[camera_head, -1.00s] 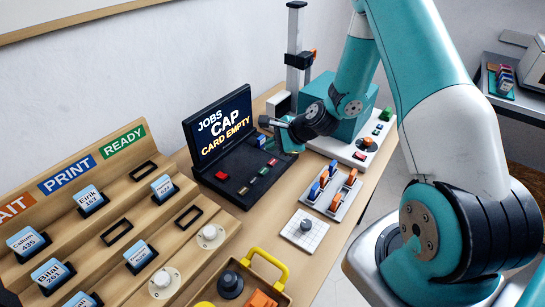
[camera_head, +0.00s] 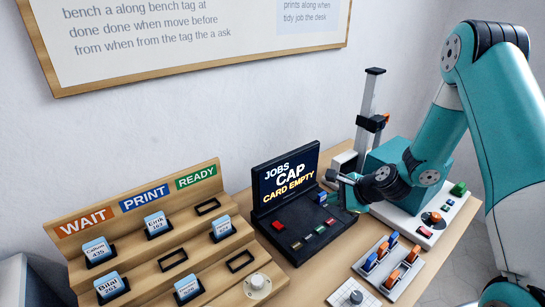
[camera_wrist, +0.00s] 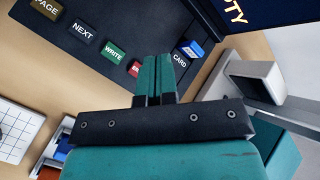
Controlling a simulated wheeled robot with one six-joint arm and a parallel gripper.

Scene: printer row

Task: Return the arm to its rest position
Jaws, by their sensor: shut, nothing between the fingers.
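My gripper (camera_head: 346,190) is at the right edge of the black job console (camera_head: 296,240), in front of the teal machine. In the wrist view its two teal fingers (camera_wrist: 156,62) are together with nothing between them. They point over the console's row of keys, close to the red key and the blue CARD block (camera_wrist: 189,50). I cannot tell if the fingertips touch the console. My arm reaches in from the right and is bent.
The console screen (camera_head: 287,180) reads "JOBS CAP CARD EMPTY". A stepped wooden rack (camera_head: 215,262) with name cards stands to the left. The teal machine (camera_head: 390,158) and a grey post (camera_head: 369,95) stand behind my gripper. A tray of orange and blue pieces (camera_head: 392,262) lies in front.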

